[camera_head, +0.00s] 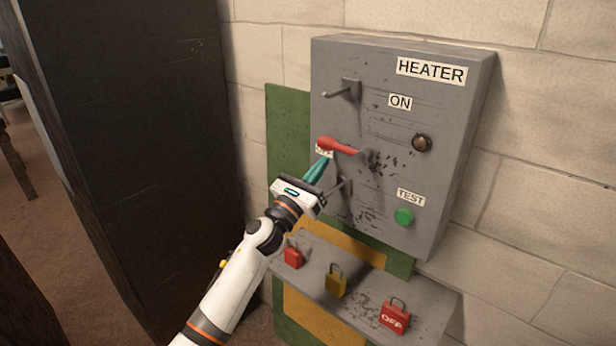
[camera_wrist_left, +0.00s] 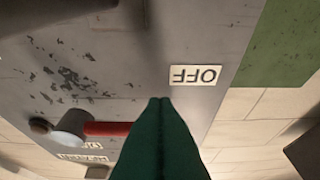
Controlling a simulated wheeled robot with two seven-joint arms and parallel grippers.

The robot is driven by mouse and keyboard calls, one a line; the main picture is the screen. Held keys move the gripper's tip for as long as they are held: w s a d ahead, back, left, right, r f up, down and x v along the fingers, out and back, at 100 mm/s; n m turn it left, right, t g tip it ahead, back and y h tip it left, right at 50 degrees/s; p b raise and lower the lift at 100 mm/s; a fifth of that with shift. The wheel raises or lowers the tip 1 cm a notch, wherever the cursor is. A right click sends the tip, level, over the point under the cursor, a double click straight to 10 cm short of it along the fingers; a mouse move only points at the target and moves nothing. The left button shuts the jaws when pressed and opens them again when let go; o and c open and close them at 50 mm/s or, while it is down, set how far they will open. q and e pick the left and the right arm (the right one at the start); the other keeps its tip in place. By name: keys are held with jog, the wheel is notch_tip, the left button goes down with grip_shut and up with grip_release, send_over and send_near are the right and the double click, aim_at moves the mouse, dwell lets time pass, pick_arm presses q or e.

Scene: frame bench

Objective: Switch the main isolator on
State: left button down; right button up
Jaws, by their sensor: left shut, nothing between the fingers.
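A grey control box (camera_head: 384,185) labelled HEATER hangs on the wall. Its red-handled lever (camera_head: 338,146) points left from a grey hub. In the left wrist view the red handle (camera_wrist_left: 106,129) runs behind my fingers. An OFF label (camera_wrist_left: 196,75) shows upside down there; an ON label (camera_head: 400,102) is higher on the box. My left gripper (camera_head: 317,170) is shut and empty, its teal fingertips just below the red handle's end; I cannot tell whether they touch it. In the wrist view the fingers (camera_wrist_left: 160,120) are together. My right gripper is in neither view.
Grey levers stick out above (camera_head: 340,93) and below (camera_head: 343,188) the red one. A dark lamp (camera_head: 422,142) and a green TEST button (camera_head: 404,217) are at right. Padlocks sit on a shelf (camera_head: 360,306) below. A dark cabinet (camera_head: 140,130) stands left.

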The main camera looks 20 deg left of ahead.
pick_arm(q)
jog(key=shift+w+d+r, duration=0.25)
jog(key=shift+w+r, duration=0.05)
jog(key=shift+w, duration=0.3)
jog(key=shift+a+r+m+h, duration=0.15)
jog(key=shift+r+m+h, duration=0.1)
jog(key=shift+m+h, duration=0.2)
